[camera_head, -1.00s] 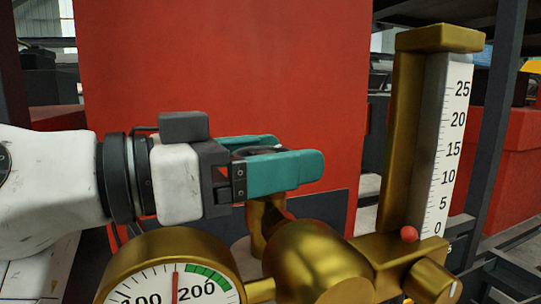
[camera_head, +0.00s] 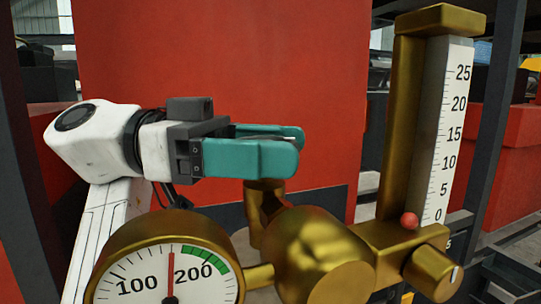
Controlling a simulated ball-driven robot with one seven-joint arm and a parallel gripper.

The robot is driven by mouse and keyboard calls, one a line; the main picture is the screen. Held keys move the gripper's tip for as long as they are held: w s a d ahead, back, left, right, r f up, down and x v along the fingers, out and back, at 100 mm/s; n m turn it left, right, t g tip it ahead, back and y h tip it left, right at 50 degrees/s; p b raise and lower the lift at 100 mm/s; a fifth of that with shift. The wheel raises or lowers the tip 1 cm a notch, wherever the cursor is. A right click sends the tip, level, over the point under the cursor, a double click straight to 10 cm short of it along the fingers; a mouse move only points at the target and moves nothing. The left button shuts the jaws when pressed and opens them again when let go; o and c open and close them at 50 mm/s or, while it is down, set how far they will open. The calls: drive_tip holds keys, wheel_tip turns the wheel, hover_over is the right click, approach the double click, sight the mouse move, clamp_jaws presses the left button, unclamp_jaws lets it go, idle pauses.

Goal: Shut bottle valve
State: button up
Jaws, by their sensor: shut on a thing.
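My gripper (camera_head: 290,146) has teal fingers and reaches in from the left, level, above the brass regulator. Its fingers are closed around the bottle valve's top, which is mostly hidden between them; only a dark sliver shows. The brass valve stem (camera_head: 262,212) comes down just below the fingers. The brass regulator body (camera_head: 318,250) sits in front of it. The round pressure gauge (camera_head: 168,272) at lower left has its red needle nearly upright, between 100 and 200. The flowmeter (camera_head: 440,135) stands upright at right, its red ball (camera_head: 409,221) near 0.
A brass knob (camera_head: 433,272) sits below the flowmeter. A large red panel (camera_head: 220,70) fills the background behind my gripper. Dark metal frame posts (camera_head: 495,140) and a red box (camera_head: 510,160) stand at right. The fittings leave little room beneath my gripper.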

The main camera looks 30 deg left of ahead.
drive_tip(key=shift+m+g, duration=0.3)
drive_tip(key=shift+g, duration=0.1)
drive_tip(key=o, duration=1)
drive_tip(key=shift+o, duration=0.2)
